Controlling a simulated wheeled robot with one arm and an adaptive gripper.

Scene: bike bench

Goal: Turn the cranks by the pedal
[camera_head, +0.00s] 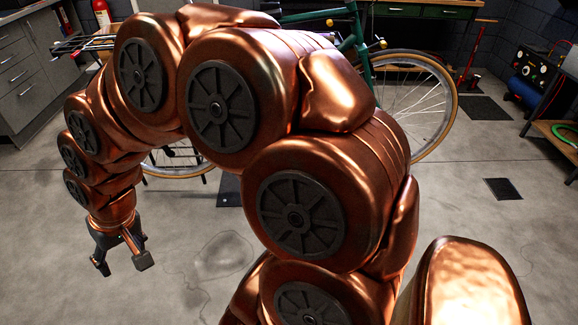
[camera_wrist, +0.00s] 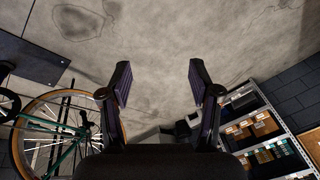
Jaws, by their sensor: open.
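A bicycle with a teal frame (camera_head: 352,40) stands behind my arm in the head view. Its right wheel (camera_head: 452,112) has a tan tyre, and part of its other wheel (camera_head: 180,166) shows under my arm. My arm covers the middle of the bicycle, so I cannot make out the cranks or a pedal. My gripper (camera_head: 121,264) is open and empty above the floor at the lower left, apart from the bicycle. In the wrist view its open fingers (camera_wrist: 161,82) point at bare floor, and a bicycle wheel (camera_wrist: 20,150) with a tan tyre shows at the left.
Grey cabinets (camera_head: 22,85) and a red fire extinguisher (camera_head: 102,12) stand at the left. A green-drawered bench (camera_head: 440,11) is behind. A bench with a black device (camera_head: 530,66) is at the right. A shelf of bins (camera_wrist: 262,130) shows in the wrist view. The front floor is clear.

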